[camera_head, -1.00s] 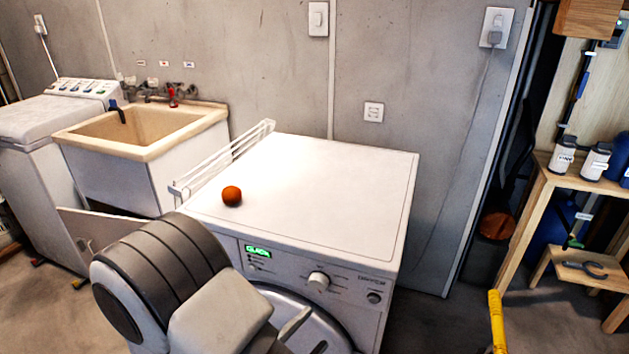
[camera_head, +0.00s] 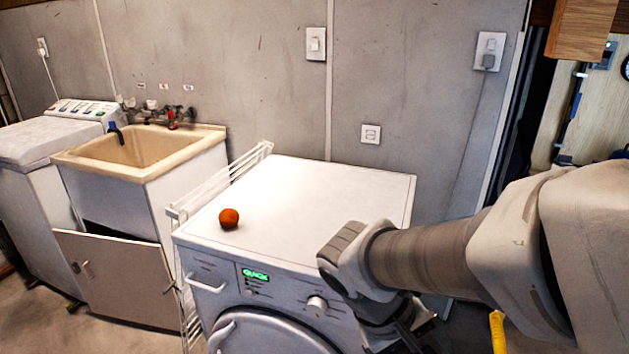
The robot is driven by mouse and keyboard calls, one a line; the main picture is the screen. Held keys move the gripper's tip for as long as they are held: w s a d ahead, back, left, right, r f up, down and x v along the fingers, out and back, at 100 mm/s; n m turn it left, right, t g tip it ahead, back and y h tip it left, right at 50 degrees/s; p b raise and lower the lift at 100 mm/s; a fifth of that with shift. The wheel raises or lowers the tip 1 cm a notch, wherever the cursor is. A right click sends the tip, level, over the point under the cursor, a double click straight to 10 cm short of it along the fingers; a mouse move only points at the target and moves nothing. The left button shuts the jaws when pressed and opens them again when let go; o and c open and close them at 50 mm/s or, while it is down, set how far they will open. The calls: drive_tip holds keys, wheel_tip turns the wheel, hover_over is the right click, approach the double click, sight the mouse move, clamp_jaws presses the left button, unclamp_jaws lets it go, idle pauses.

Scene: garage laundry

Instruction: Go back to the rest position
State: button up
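My arm reaches in from the right edge of the head view, in front of the washing machine (camera_head: 330,190). Its wrist bends down near the machine's front right corner. Dark parts of my gripper (camera_head: 405,338) show below the wrist at the bottom edge. Its fingers are not clear enough to tell whether they are open or shut, or whether anything is between them. An orange ball-like object (camera_head: 229,218) rests on the left front part of the machine's white top, apart from my arm.
A beige sink (camera_head: 140,155) stands left of the machine, with its cabinet door (camera_head: 120,278) ajar. A white rack (camera_head: 215,185) runs along the machine's left side. Another appliance (camera_head: 40,145) is at far left. A yellow bar (camera_head: 498,332) stands low at right, near my arm.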

wheel_tip(320, 180, up, 23)
drive_tip(key=s+m+t+y+p, duration=0.1)
drive_tip(key=m+t+y+p, duration=0.2)
drive_tip(key=p, duration=1.1)
drive_tip(key=t+y, duration=0.2)
drive_tip(key=shift+s+a+t+y, duration=0.15)
drive_tip(key=shift+a+t+y, duration=0.15)
drive_tip(key=shift+a, duration=0.1)
drive_tip(key=shift+a+f, duration=0.1)
drive_tip(key=shift+a, duration=0.05)
drive_tip(key=shift+a, duration=0.1)
